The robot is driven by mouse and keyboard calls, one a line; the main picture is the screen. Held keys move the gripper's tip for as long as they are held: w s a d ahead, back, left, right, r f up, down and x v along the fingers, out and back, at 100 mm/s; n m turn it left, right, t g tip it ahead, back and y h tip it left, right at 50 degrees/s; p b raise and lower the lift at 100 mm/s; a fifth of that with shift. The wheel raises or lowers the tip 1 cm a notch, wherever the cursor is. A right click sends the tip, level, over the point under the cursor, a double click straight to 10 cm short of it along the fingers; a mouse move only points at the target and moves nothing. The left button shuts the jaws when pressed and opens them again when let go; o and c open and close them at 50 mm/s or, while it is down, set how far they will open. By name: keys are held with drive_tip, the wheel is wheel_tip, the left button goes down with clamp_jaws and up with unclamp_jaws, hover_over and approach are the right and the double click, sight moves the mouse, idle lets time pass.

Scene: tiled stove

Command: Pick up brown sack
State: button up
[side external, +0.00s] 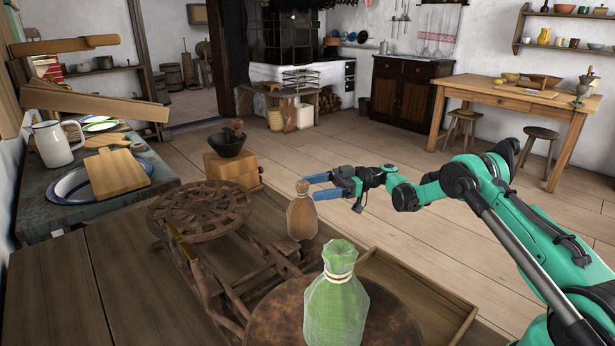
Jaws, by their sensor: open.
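The brown sack (301,217) stands upright near the middle of the side view, with a narrow tied neck at its top. My gripper (319,186) comes in from the right with its blue fingers pointing left. The fingers are open and empty. In the picture their tips lie just to the right of the sack's neck; whether they are level with it in depth I cannot tell. The lower edge of the sack is close to the spinning wheel's frame, and what it stands on is hard to make out.
A green sack (336,302) stands on a round wooden top (392,318) in front. A wooden spinning wheel (203,211) lies to the left. An open wooden tray (440,297) is at the right.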

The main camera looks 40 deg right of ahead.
sight(294, 201)
drive_tip(key=shift+x, duration=2.7)
clamp_jaws()
